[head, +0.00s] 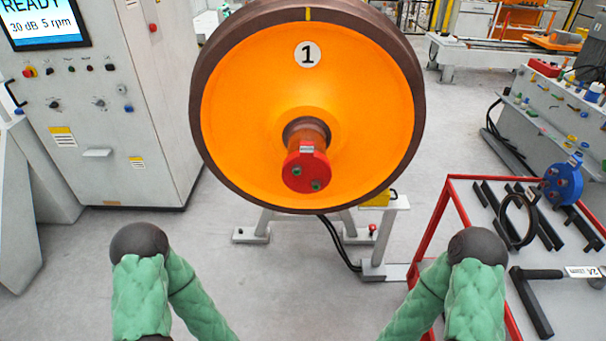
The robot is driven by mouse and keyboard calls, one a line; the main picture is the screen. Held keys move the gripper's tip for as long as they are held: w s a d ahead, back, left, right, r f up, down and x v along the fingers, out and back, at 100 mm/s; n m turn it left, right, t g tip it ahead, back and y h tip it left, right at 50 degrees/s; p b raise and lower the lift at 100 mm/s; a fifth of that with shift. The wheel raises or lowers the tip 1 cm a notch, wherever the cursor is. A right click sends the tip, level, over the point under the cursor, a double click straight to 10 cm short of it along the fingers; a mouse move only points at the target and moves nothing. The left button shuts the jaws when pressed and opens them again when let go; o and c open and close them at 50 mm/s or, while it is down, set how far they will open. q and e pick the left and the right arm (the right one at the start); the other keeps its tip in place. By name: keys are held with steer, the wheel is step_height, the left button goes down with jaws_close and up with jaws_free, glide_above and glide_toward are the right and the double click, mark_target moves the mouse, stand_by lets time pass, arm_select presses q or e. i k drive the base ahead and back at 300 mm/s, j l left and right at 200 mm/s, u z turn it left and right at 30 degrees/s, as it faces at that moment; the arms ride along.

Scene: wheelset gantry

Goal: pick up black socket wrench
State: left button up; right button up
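A black tool with a long bar and a grey handle (537,273) lies at the front of the red-framed cart on the right. A white tag on it reads something like "2A". It looks most like the socket wrench, but I cannot be sure from its shape. Several black bars (545,228) lie further back on the same cart. My two green-padded arms show at the bottom of the head view. Neither gripper is in the picture, and nothing is seen held.
The cart's red frame (436,217) borders the tools. A black ring (504,222) and a blue flanged part (563,184) are on it. A large orange wheel (250,100) stands in front, with a grey control cabinet (120,130) at left. The floor (290,290) between is clear.

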mark_target(596, 278)
steer(key=z, duration=1.95)
steer(key=i+j+u, duration=0.3)
steer(key=k+l, duration=0.05)
